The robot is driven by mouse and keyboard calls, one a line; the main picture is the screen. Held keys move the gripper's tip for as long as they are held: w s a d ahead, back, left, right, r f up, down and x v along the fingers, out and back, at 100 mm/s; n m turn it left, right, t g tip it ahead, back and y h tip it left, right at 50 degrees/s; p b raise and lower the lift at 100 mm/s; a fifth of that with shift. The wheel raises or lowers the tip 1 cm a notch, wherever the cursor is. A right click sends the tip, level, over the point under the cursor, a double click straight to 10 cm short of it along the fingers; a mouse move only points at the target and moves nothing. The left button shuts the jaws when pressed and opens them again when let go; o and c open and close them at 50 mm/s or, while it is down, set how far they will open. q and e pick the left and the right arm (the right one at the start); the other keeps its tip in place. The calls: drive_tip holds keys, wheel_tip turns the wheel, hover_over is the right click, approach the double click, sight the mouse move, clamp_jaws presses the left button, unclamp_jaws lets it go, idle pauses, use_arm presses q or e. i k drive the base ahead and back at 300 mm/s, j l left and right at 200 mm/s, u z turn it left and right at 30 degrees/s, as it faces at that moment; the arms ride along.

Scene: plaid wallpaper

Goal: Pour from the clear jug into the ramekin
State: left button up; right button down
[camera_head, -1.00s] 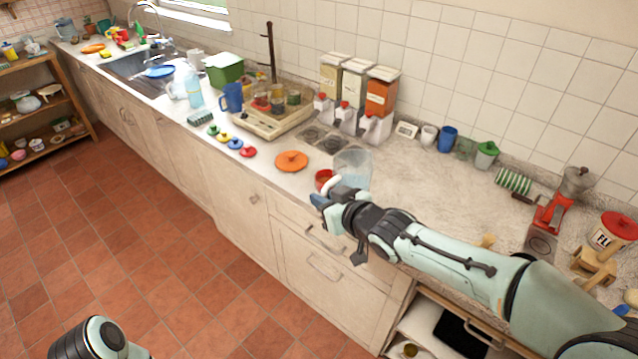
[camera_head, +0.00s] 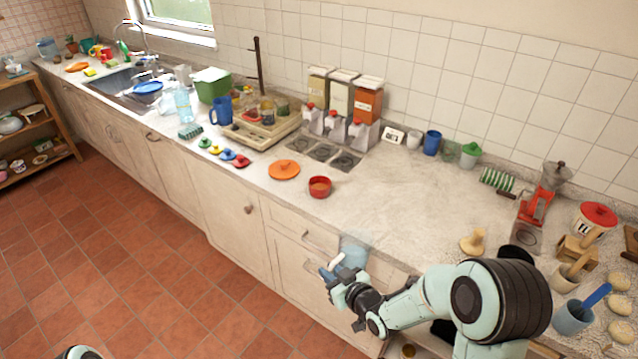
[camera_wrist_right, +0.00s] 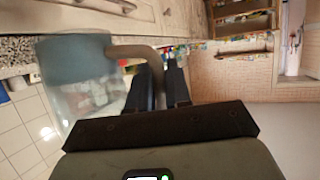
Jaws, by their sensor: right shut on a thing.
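The red ramekin (camera_head: 319,187) stands upright on the counter, to the right of an orange lid. Its inside looks orange-brown; I cannot tell what is in it. The clear jug (camera_head: 356,250) is at the counter's front edge, nearer to me than the ramekin and apart from it. My right gripper (camera_head: 334,270) is shut on the jug's pale handle. The right wrist view shows the jug (camera_wrist_right: 88,85) with bluish liquid toward its base, and my right gripper's dark fingers (camera_wrist_right: 160,85) at the handle. My left gripper is out of view.
The orange lid (camera_head: 284,169) and several small coloured lids lie left of the ramekin. Dispensers (camera_head: 338,105) stand behind, by the wall. The counter between ramekin and grinder is clear.

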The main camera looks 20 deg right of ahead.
sight(320, 185)
drive_tip(key=i+j, duration=0.25)
drive_tip(key=j, duration=0.15)
drive_tip(key=i+j, duration=0.55)
drive_tip(key=j, duration=0.3)
drive_tip(key=i+j, duration=0.25)
drive_tip(key=j, duration=0.15)
drive_tip(key=i+j, duration=0.3)
drive_tip(key=j+z, duration=0.15)
drive_tip(key=z, duration=0.15)
drive_tip(key=i+j+z, duration=0.1)
drive_tip(key=z, duration=1.4)
drive_tip(key=i+j, duration=0.1)
drive_tip(key=i, duration=0.7)
